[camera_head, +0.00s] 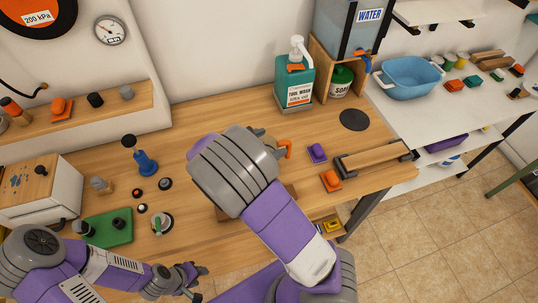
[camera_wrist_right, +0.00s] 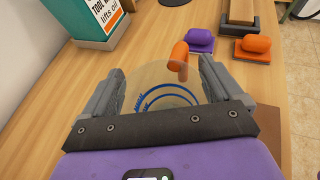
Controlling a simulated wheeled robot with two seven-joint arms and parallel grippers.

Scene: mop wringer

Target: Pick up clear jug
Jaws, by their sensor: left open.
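The clear jug (camera_wrist_right: 160,92) is see-through, with blue rings and an orange handle. In the right wrist view it lies between the two fingers of my right gripper (camera_wrist_right: 162,88), its handle pointing away and slightly right. The fingers are apart on either side of it; I cannot tell whether they press on it. In the head view my right wrist hides most of the jug, and only its orange handle (camera_head: 285,149) shows clearly. My left gripper (camera_head: 196,282) is open and empty near the front edge of the bench.
A teal soap bottle (camera_head: 294,80) stands behind the jug. Purple (camera_head: 317,153) and orange (camera_head: 330,180) handled blocks sit to its right. A blue stamp-like tool (camera_head: 144,160), small knobs and a green board (camera_head: 108,228) are on the left. A blue tub (camera_head: 408,78) stands farther right.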

